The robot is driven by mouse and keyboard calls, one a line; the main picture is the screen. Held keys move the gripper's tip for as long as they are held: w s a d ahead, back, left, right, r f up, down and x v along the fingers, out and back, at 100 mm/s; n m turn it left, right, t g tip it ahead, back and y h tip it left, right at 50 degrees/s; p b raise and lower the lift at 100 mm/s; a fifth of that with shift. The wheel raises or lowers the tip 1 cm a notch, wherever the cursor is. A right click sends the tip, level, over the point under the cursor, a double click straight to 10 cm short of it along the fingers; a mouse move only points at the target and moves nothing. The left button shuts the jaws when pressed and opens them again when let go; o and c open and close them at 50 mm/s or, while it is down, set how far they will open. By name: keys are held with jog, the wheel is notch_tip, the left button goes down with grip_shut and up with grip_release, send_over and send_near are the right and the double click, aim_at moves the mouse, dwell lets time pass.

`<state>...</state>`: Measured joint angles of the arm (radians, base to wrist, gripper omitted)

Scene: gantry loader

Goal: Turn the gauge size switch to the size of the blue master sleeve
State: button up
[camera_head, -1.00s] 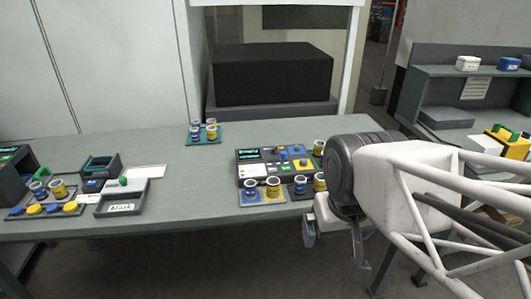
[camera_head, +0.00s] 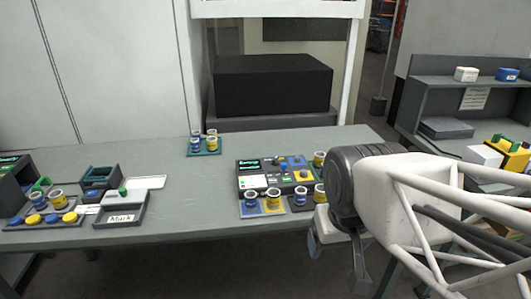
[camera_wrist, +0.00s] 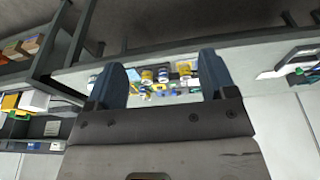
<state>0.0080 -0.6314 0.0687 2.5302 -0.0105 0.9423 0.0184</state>
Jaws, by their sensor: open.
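The gauge unit (camera_head: 262,179) is a dark box with a green display, buttons, and blue and yellow patches on top, right of the table's middle. Which part is the size switch is too small to tell. A blue-banded sleeve (camera_head: 250,200) stands on a blue pad at its front, beside a yellow-banded one (camera_head: 273,198). More sleeves stand to their right, partly hidden by my arm. My gripper (camera_head: 337,256) hangs off the table's front edge, right of the unit, empty. In the wrist view my open gripper (camera_wrist: 165,82) frames the distant colored parts on the table.
A teal rack of sleeves (camera_head: 204,146) stands at the back. On the left are a labelled tray (camera_head: 120,218) and a panel with blue and yellow knobs (camera_head: 45,216). The table (camera_head: 195,195) is clear between these and the gauge unit. A shelf unit (camera_head: 430,100) stands right.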

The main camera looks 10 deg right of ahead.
jog(key=shift+w+r, duration=0.25)
jog(key=shift+w, duration=0.3)
jog(key=c, duration=0.5)
jog(key=shift+m+g, duration=0.3)
jog(key=shift+m, duration=0.5)
jog(key=w+r, duration=0.1)
jog(key=w, duration=0.3)
jog(key=w+r, duration=0.1)
jog(key=w, duration=0.4)
jog(key=w+r, duration=0.1)
jog(key=w, duration=0.3)
jog(key=shift+w+r, duration=0.3)
jog(key=shift+w, duration=0.1)
jog(key=shift+c, duration=0.8)
jog(key=m+g, duration=0.2)
jog(key=m, duration=0.3)
send_over(275, 158)
jog(key=f, duration=1)
jog(key=s+f, duration=0.1)
jog(key=f, duration=0.4)
jog(key=shift+f, duration=0.25)
jog(key=shift+w+f, duration=0.35)
jog(key=shift+w, duration=0.1)
jog(key=shift+f, duration=3.9)
